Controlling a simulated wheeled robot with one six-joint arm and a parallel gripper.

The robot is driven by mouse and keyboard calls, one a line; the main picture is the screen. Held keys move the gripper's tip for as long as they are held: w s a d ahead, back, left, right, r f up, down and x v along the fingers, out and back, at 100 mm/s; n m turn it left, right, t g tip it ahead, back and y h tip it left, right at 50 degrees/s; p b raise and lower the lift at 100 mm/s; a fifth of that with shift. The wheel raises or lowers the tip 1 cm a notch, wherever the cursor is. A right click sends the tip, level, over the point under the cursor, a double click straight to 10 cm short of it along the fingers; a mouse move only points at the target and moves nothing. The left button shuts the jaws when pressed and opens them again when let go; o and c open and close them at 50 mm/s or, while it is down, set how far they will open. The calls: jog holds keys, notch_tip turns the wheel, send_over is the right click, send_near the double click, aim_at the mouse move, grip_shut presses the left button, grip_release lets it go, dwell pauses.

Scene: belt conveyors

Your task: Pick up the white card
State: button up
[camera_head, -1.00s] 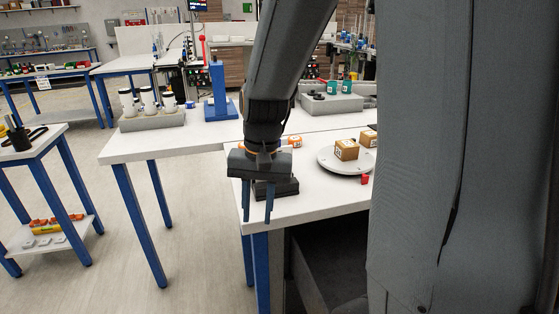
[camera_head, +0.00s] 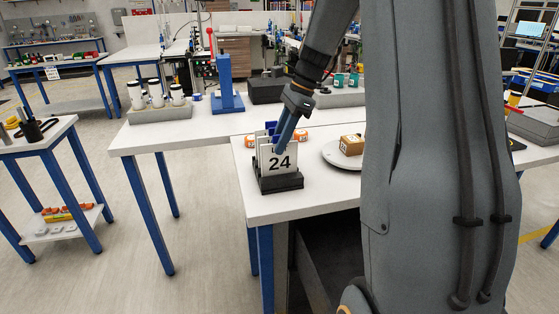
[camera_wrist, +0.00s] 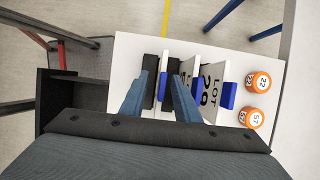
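A white card (camera_head: 280,165) printed "24" stands upright in a black holder (camera_head: 281,183) near the left front corner of the near table. More white cards with blue tabs stand behind it; one in the wrist view (camera_wrist: 212,82) reads "LOT 29". My gripper (camera_head: 284,138) points down over the holder, one finger in front of the "24" card's upper part. In the wrist view my gripper (camera_wrist: 160,98) has its fingers apart. A card edge and blue tab (camera_wrist: 163,86) show between them, with gaps visible. The fingers' contact with the cards cannot be told.
Orange-and-white cylinders (camera_wrist: 257,82) lie beside the holder. A round white plate (camera_head: 335,154) with a brown box (camera_head: 351,145) is to the right. A blue stand (camera_head: 225,85) and a grey rack of white bottles (camera_head: 160,112) stand on the table behind.

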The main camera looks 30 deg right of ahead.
aim_at(279, 159)
jog(key=p+x, duration=0.1)
jog(key=x, duration=0.3)
jog(key=shift+w+f, duration=0.15)
jog(key=shift+f, duration=0.05)
grip_shut()
